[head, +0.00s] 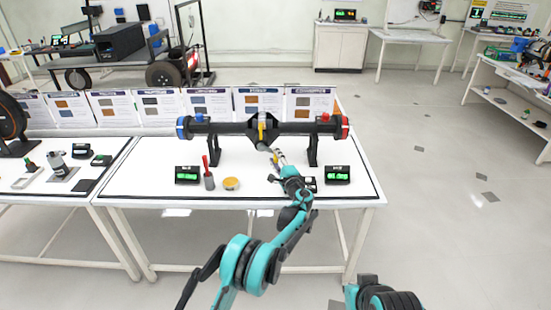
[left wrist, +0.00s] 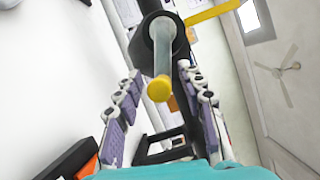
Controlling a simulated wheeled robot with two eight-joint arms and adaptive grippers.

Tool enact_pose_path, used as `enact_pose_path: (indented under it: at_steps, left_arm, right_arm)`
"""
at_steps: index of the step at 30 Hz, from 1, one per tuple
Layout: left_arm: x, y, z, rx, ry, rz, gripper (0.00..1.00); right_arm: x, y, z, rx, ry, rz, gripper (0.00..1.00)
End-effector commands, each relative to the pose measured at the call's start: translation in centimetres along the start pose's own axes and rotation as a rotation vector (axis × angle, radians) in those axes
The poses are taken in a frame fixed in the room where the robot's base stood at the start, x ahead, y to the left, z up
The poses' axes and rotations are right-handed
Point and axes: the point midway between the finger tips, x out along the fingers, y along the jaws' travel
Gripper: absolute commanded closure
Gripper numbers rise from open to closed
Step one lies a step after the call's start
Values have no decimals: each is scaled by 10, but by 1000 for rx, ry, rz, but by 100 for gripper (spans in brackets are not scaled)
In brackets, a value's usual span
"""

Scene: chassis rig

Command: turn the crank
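The black axle rig (head: 215,127) stands on two legs on the white table, with a blue left end and a red right end. A yellow crank part (head: 262,127) is at its middle. In the left wrist view a grey rod with a yellow tip (left wrist: 159,88) comes out of a black cylinder (left wrist: 152,35), and a yellow bar (left wrist: 212,12) is at the upper right. My left gripper (head: 277,158) is just in front of the rig's middle. It is open, with its fingers (left wrist: 161,80) on either side of the rod and gaps showing. My right gripper is out of view.
The table holds a green-lit box (head: 188,175) at left, another (head: 337,175) at right, a red-handled tool in a cup (head: 208,177) and a yellow-topped round dish (head: 231,184). Poster boards (head: 208,104) stand behind the rig. The floor at right is open.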

Motion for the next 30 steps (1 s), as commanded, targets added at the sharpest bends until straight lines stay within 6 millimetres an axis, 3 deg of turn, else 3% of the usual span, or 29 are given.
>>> enact_pose_path:
  at_steps: [5, 12, 18, 30]
  left_arm:
    - [-22, -1, -1, 0, 2, -1, 61]
    - [-75, 0, -1, 0, 3, 0, 61]
    - [-108, 0, -1, -1, 2, 0, 61]
    - [-119, 0, 0, 0, 0, 0, 61]
  right_arm:
    - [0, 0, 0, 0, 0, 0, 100]
    - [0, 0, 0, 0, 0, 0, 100]
    - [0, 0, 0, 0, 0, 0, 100]
    - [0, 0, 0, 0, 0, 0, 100]
